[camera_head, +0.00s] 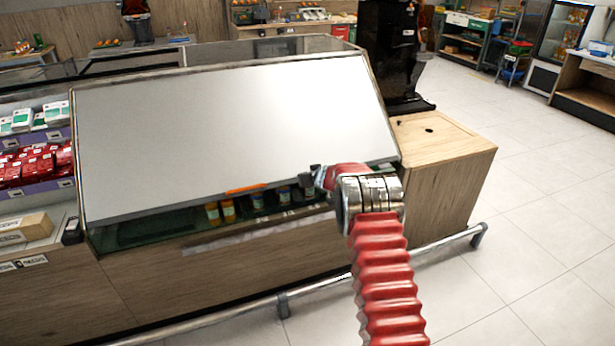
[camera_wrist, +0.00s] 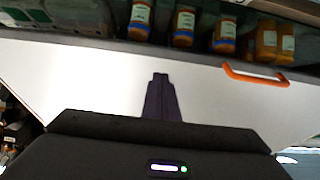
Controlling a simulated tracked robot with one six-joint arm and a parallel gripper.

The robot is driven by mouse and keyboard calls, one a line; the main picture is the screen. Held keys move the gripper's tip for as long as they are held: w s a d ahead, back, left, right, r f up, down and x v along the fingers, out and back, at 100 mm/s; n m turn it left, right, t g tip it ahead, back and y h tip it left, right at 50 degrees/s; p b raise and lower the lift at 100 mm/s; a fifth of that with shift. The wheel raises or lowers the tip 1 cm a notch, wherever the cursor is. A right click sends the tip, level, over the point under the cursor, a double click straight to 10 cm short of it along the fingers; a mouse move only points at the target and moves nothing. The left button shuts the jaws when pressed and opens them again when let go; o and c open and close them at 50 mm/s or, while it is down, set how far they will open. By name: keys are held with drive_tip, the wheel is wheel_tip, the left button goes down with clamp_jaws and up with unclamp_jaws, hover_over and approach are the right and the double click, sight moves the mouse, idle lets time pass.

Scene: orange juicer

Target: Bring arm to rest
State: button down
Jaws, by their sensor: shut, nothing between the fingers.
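My arm reaches up from the bottom of the head view, with a red ribbed sleeve and a metal joint. My gripper (camera_head: 311,179) is at its far end, small and dark, in front of the lower edge of the display case's pale panel (camera_head: 225,125). In the wrist view my gripper (camera_wrist: 160,78) shows as a narrow dark shape with its fingers together and nothing held. The pale panel (camera_wrist: 70,85) lies behind it. An orange handle (camera_head: 246,189) on the panel's lower edge is left of my gripper; the handle (camera_wrist: 255,76) also shows in the wrist view.
Several small bottles (camera_wrist: 183,26) stand inside the case along its open lower slot. A metal rail (camera_head: 440,247) runs along the case's front. A wooden counter (camera_head: 430,132) with a black machine (camera_head: 392,50) is at right. Tiled floor (camera_head: 540,220) is clear there.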

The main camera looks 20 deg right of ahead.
drive_tip(key=s+a+f+m+g+y, duration=0.2)
drive_tip(key=s+a+f+m, duration=0.1)
drive_tip(key=s+a+f, duration=0.25)
drive_tip(key=s+a+r+g+y, duration=0.1)
drive_tip(key=s+a+r+g, duration=0.2)
drive_tip(key=s, duration=0.5)
drive_tip(key=s+a+r+g+y, duration=0.1)
drive_tip(key=s+a+r, duration=0.35)
drive_tip(key=s, duration=0.35)
drive_tip(key=s+r+h, duration=0.1)
drive_tip(key=s+r, duration=0.6)
drive_tip(key=s, duration=0.7)
drive_tip(key=s+d+r+n+h, duration=0.1)
drive_tip(key=s+r, duration=0.6)
drive_tip(key=s, duration=0.7)
drive_tip(key=s+d+r+h, duration=0.1)
drive_tip(key=s+r+h, duration=0.2)
drive_tip(key=s+r, duration=0.4)
drive_tip(key=shift+s+d+n, duration=0.15)
drive_tip(key=shift+s+n, duration=0.25)
drive_tip(key=shift+s, duration=3.35)
drive_tip(key=shift+r, duration=0.1)
